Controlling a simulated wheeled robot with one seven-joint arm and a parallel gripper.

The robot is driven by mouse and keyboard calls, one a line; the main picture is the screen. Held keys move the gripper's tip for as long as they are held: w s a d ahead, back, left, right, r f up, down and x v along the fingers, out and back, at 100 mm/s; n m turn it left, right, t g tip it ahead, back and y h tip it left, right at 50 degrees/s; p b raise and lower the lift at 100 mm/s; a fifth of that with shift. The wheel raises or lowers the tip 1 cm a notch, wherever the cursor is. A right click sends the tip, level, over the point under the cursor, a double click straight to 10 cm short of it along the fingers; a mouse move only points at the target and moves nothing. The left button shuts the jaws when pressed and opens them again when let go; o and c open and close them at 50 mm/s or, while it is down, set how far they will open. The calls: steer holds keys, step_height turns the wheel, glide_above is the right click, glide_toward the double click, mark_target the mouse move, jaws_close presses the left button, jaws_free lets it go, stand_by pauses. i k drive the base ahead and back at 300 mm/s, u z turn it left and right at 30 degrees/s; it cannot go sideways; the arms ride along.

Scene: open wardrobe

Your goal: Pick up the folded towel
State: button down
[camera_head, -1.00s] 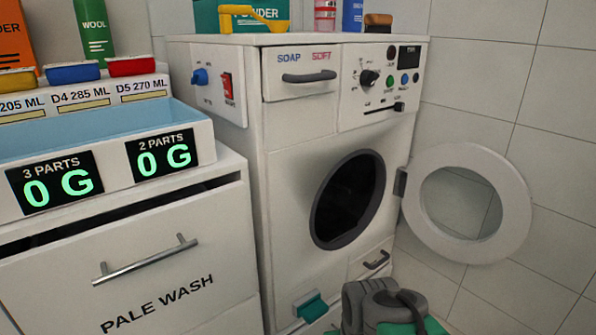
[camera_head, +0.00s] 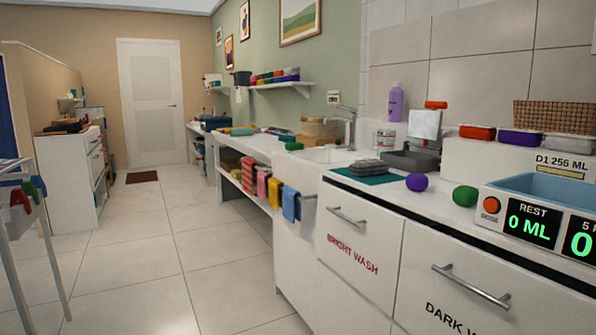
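Several cloth-like things show, and I cannot tell for certain which is the folded towel. A grey folded-looking bundle (camera_head: 367,168) lies on a teal mat (camera_head: 345,177) on the counter beside the sink. Blue (camera_head: 291,204) and yellow (camera_head: 274,192) cloths hang at the front end of the counter below the sink. A teal flat item (camera_head: 241,131) lies farther back on the counter. My gripper is not in view.
The white counter (camera_head: 262,150) runs along the right wall, with drawers (camera_head: 360,255) below. A drying rack (camera_head: 45,240) with coloured pegs stands at the left. The tiled floor (camera_head: 160,250) between is clear toward a white door (camera_head: 150,100).

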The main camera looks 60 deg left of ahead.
mark_target(370, 166)
steer(key=u, duration=1.9)
